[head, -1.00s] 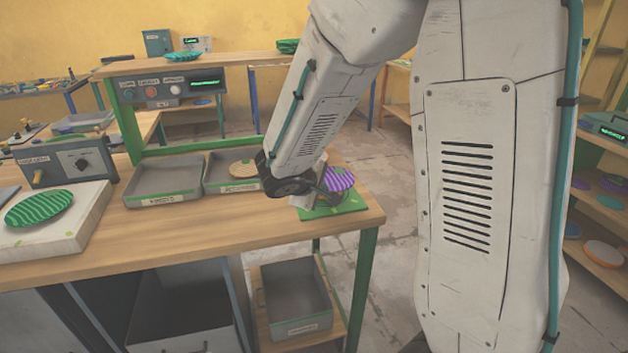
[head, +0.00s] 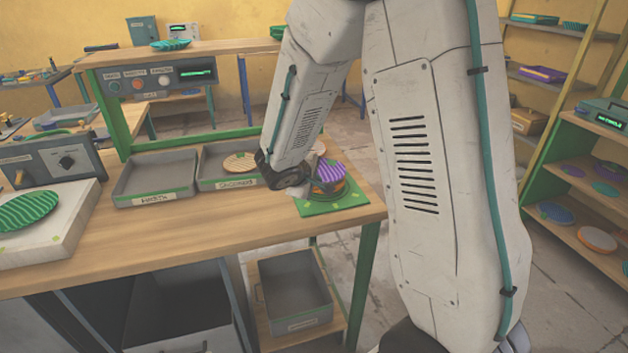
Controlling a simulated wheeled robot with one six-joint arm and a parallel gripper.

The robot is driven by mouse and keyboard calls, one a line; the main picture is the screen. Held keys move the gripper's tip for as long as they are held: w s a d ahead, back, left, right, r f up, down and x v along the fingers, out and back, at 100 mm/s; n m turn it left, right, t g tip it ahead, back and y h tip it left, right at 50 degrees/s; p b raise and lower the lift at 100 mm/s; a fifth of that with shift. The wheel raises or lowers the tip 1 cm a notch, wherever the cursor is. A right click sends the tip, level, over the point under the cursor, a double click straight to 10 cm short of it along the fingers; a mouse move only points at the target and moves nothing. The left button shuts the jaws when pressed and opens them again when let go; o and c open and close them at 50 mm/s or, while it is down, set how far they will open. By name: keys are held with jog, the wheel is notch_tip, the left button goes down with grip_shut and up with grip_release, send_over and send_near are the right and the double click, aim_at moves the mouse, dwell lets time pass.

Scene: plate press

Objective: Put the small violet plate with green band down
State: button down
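The small violet plate (head: 329,171) has a striped top. It shows at the right end of the wooden workbench, above a green mat (head: 345,207). Orange and dark parts (head: 328,188) show just under it; I cannot tell whether they are a stack, a stand or something else. My gripper (head: 306,186) is at the plate's left side, low over the mat. My wrist covers most of it, so its fingers and any grip on the plate are hidden. The green band is not clearly visible.
Two grey trays (head: 153,194) stand left of the mat, the right one holding a tan plate (head: 240,162). A green striped plate (head: 27,211) lies on a pale block (head: 50,240) at far left. The bench (head: 215,240) is clear in front. Shelves (head: 560,245) stand at right.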

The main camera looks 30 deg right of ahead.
jog(key=shift+f, duration=0.1)
jog(key=c, duration=2.1)
grip_release()
jog(key=shift+f, duration=0.25)
jog(key=shift+c, duration=0.2)
jog(key=o, duration=0.4)
jog(key=shift+r, duration=0.15)
